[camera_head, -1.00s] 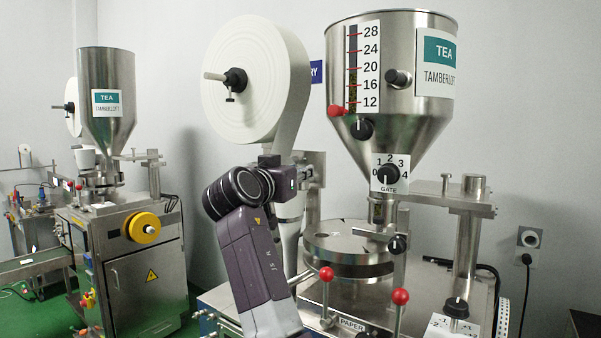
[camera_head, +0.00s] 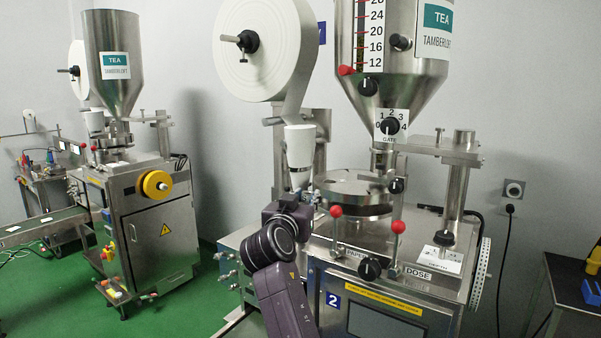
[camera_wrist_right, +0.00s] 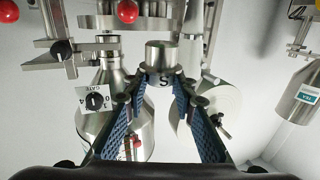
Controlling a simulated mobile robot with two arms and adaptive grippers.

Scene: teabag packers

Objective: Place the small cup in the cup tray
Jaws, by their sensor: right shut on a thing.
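The small cup (camera_wrist_right: 162,54) is a metal cup marked with an S, seen in the right wrist view. My right gripper (camera_wrist_right: 161,76) is shut on it, its blue-padded fingers on either side. In the head view my right wrist (camera_head: 272,244) is in front of the near tea machine, left of its round metal turntable. The fingers and the cup are hidden there behind the wrist. I cannot make out the cup tray in any view. My left gripper is not in view.
The near machine has a hopper (camera_head: 400,50), red-knobbed levers (camera_head: 398,227), a black knob (camera_head: 369,268) and a paper roll (camera_head: 265,45). A dark table (camera_head: 575,295) with blue and yellow items stands at the right edge. A second machine (camera_head: 150,215) stands left; green floor lies between.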

